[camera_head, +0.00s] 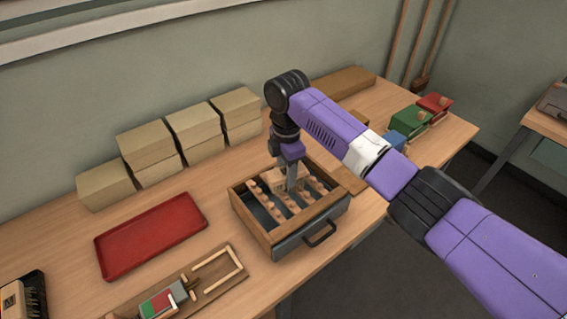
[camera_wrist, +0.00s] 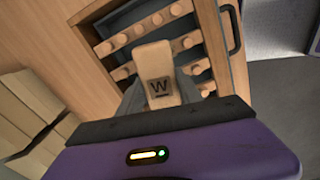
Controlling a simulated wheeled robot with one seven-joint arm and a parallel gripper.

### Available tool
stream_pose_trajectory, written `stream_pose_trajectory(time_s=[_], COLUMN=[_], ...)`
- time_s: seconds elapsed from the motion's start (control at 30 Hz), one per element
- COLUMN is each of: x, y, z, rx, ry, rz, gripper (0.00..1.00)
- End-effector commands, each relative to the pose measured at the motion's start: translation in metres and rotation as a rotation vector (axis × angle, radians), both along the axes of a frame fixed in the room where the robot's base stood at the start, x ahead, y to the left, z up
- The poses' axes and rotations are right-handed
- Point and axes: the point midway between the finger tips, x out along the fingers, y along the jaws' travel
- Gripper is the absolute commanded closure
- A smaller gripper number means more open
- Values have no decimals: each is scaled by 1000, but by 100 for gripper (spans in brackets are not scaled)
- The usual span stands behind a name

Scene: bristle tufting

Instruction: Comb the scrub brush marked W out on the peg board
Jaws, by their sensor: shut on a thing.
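The scrub brush marked W (camera_wrist: 155,62) is a pale wooden block with a dark W on its upper face. My gripper (camera_wrist: 160,98) is shut on it, with one grey finger on each side in the wrist view. In the head view my gripper (camera_head: 291,182) points down over the far part of the peg board, and part of the brush (camera_head: 284,174) shows beside the fingers. The peg board is a wooden-framed box (camera_head: 247,216) with rows of round wooden pegs on a dark bed; its pegs also show in the wrist view (camera_wrist: 140,28). The brush's bristles are hidden, so contact with pegs cannot be told.
A drawer front with handle (camera_head: 319,235) faces the table's front edge. A red tray (camera_head: 150,236) and a wooden fixture (camera_head: 215,285) lie left. Stacked tan boxes (camera_head: 147,145) stand behind. Green (camera_head: 408,118), red (camera_head: 434,104) and blue (camera_head: 394,139) bins stand right.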

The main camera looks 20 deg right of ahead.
Motion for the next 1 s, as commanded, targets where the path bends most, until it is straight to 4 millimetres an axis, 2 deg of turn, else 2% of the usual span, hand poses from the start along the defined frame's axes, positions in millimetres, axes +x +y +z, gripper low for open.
stream_pose_trajectory(time_s=[0.23, 0.73, 1.0], x=[-6, -37, -37], y=[-2, -12, -12], z=[3, -1, -5], rx=[0, 0, -1], ry=[-1, 1, 1], rz=[0, 1, 1], gripper=[91, 91, 91])
